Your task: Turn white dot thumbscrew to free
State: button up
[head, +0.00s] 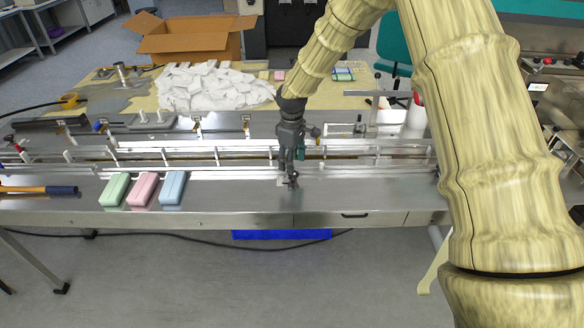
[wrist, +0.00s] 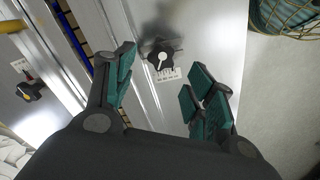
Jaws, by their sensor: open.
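A black lobed thumbscrew (wrist: 162,57) with a white mark on its face sits on the metal surface in the wrist view. A small white label (wrist: 168,77) with print too small to read lies just below it. My gripper (wrist: 160,82) has its green-padded fingers spread, one to each side of the label, with the thumbscrew between and slightly beyond the tips. Nothing is held. In the head view my gripper (head: 291,182) points down over the front metal deck; it hides the thumbscrew there.
Green (head: 116,189), pink (head: 143,189) and blue (head: 172,188) bars lie left on the deck. Metal guide rails (head: 220,155) run behind. The deck right of my gripper is clear.

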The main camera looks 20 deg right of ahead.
notch_tip(320, 180, up, 8)
dwell(0.4)
jog(key=shift+f, duration=0.2)
